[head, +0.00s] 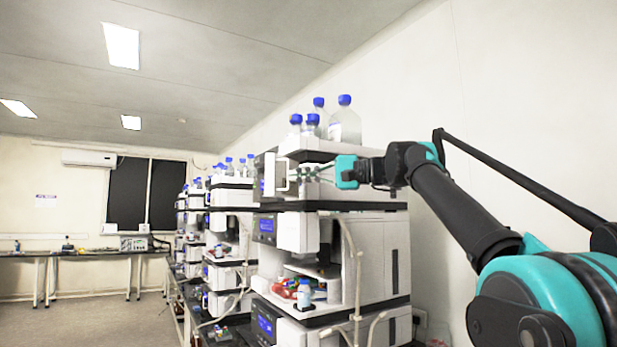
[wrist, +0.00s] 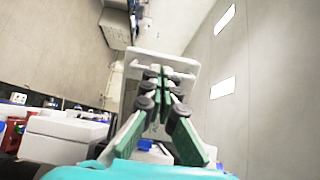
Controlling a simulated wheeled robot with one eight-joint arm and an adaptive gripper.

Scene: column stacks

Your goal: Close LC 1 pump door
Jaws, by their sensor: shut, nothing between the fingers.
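The nearest column stack has a white pump module (head: 312,152) near its top, with blue-capped bottles above it. A white pump door (head: 281,163) stands out from the module's front. The wrist view shows a white rounded panel (wrist: 186,66), which looks like this door, just beyond the fingertips. My gripper (head: 298,173) is at the door, coming from the right. Its green-padded fingers (wrist: 157,78) are shut and hold nothing. They overlap the panel in the wrist view, and I cannot tell whether they touch it. The fingers hide part of the panel.
Blue-capped bottles (head: 344,124) stand on top of the stack, close above my gripper. Lower modules carry loose tubing (head: 356,265) and a small bottle (head: 304,294). More stacks (head: 230,225) line the wall behind. The floor (head: 110,325) at left is clear.

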